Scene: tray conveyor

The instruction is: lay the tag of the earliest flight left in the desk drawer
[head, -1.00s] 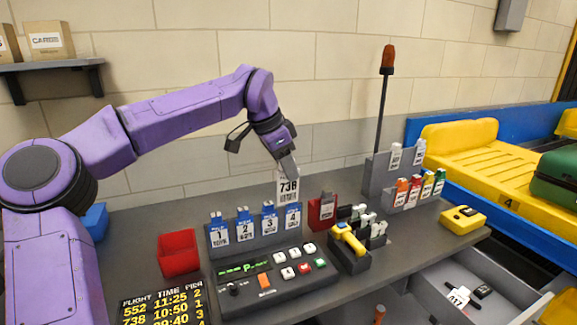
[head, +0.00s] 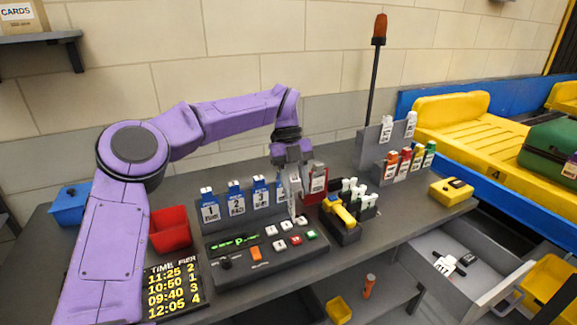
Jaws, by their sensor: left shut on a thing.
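My left gripper (head: 292,168) is shut on a white flight tag (head: 292,205). The tag hangs down over the button panel and shows nearly edge-on, so its print cannot be read now; earlier it read 738. The desk drawer (head: 492,290) stands open at the lower right. A white tag (head: 444,264) and small dark items lie inside it. The flight board (head: 172,290) at the lower left lists times 11:25, 10:50, 09:40 and 12:05; my arm hides its flight column. My right gripper is not in view.
Numbered blue-topped tag holders (head: 237,198) stand behind the button panel (head: 262,245). A red holder (head: 317,183), a yellow scanner (head: 343,214) and a yellow device (head: 452,191) stand to the right. A red bin (head: 170,230) is at left. The desk before the yellow device is clear.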

